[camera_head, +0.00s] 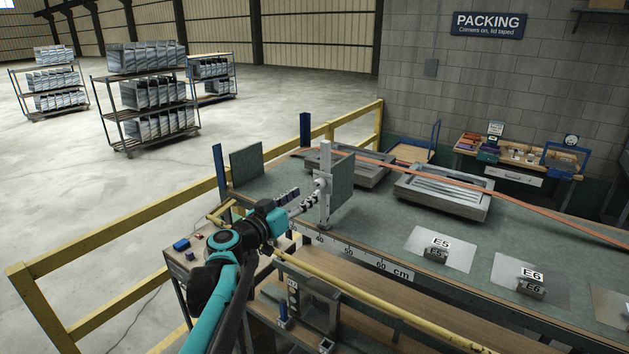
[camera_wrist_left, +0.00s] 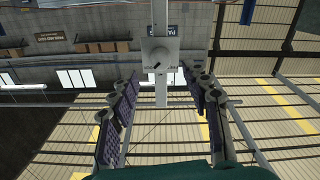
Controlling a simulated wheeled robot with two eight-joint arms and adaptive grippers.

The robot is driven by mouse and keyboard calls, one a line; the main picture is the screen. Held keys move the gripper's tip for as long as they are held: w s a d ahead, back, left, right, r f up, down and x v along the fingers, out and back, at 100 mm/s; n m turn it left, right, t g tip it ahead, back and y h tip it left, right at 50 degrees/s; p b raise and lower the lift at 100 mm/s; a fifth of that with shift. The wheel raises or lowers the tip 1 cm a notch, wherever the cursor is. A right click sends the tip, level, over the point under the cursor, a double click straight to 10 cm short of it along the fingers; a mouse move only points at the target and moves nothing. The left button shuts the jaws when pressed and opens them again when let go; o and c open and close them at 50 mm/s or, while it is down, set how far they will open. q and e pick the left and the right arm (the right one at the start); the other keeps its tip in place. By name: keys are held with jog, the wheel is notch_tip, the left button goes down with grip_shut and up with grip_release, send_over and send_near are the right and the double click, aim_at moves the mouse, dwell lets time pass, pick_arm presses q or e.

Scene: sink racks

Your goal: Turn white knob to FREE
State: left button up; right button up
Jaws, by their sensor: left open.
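The white knob (camera_head: 320,184) sits on a pale upright post (camera_head: 325,150) at the near edge of the green bench. In the left wrist view the knob (camera_wrist_left: 160,55) shows as a round dial on a light square plate, with a short dark pointer mark slanting across it. No FREE lettering can be read. My left gripper (camera_head: 305,200) is open, its fingers reaching toward the post just left of the knob. In the wrist view the open fingers (camera_wrist_left: 164,85) lie on either side of the knob's line of sight, with nothing between them. Contact is not visible.
A dark green panel (camera_head: 341,184) stands right behind the post. A yellow rail (camera_head: 370,295) runs along the bench front below my arm. Grey trays (camera_head: 444,192) and plates marked E5 and E6 lie on the bench to the right. A side table (camera_head: 200,262) holds small blocks.

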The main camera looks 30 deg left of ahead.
aim_at(317, 187)
pick_arm(q)
jog(key=w, duration=0.3)
jog(key=w+p, duration=0.1)
jog(key=w, duration=0.2)
jog(key=shift+d+f, duration=0.15)
jog(key=shift+s, duration=0.2)
jog(key=shift+w, duration=0.1)
grip_shut()
